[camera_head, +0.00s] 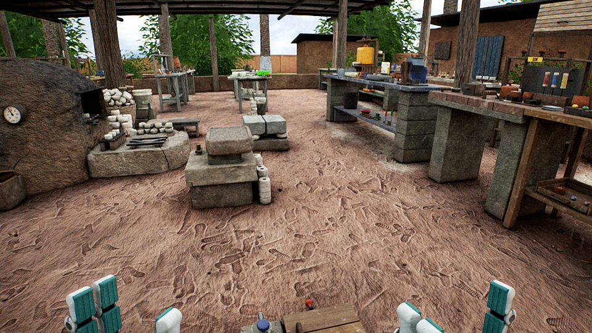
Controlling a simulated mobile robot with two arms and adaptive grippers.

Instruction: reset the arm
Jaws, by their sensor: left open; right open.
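My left gripper (132,310) shows at the bottom left edge, its teal and white fingers spread apart with nothing between them. My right gripper (456,311) shows at the bottom right edge, also with its fingers spread and empty. Both point up into the picture above the footprinted ground, and neither is seen touching anything. The rest of both arms is cut off by the lower edge of the view.
Stacked stone blocks (221,172) stand ahead. A clay kiln (45,125) is at left, a workbench (478,104) at right. The ground (290,240) between is clear.

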